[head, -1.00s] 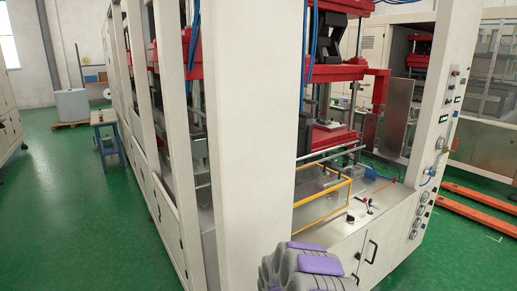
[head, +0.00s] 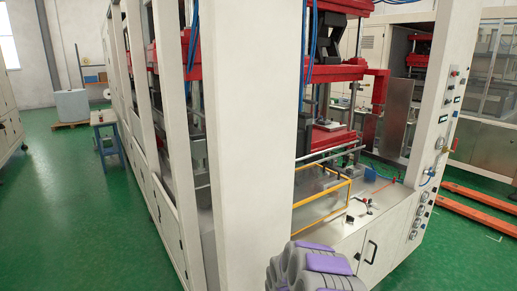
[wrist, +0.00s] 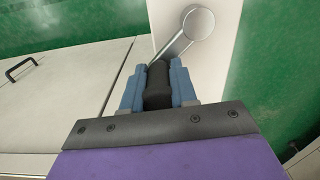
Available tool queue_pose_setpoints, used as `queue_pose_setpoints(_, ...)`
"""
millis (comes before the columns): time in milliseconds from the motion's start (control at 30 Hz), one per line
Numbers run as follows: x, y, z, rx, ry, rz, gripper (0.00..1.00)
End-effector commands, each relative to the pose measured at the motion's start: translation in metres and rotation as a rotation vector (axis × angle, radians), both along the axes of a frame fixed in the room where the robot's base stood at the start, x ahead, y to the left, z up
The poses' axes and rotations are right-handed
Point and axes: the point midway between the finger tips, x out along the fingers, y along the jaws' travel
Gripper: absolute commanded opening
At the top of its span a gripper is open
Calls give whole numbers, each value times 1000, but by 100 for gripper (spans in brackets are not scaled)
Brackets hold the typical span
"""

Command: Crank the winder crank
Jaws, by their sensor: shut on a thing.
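The winder crank shows in the wrist view. Its round silver hub (wrist: 199,22) sits at the top on a pale upright panel, and a short metal arm runs down and left from it to a black handle (wrist: 158,86). My gripper (wrist: 158,78), with blue fingers, is shut on this handle, one finger on each side. The fingers and the gripper body hide part of the handle. In the head view neither the crank nor the gripper can be seen; only my grey and purple arm shows at the bottom.
The white machine frame has a wide post (head: 250,130) in front of me. A yellow rail (head: 320,205) and a red-knobbed lever stand on its bench. A cabinet door with a black handle (wrist: 20,69) lies left in the wrist view. Green floor (head: 80,220) is open at left.

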Motion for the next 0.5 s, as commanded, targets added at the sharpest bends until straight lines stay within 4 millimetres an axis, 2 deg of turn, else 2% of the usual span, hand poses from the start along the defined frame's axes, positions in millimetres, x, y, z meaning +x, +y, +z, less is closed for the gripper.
queue_pose_setpoints(233, -10, -15, -2, -1, 11, -1, 0)
queue_pose_setpoints(500, -10, -16, -2, 0, 11, 0, 0)
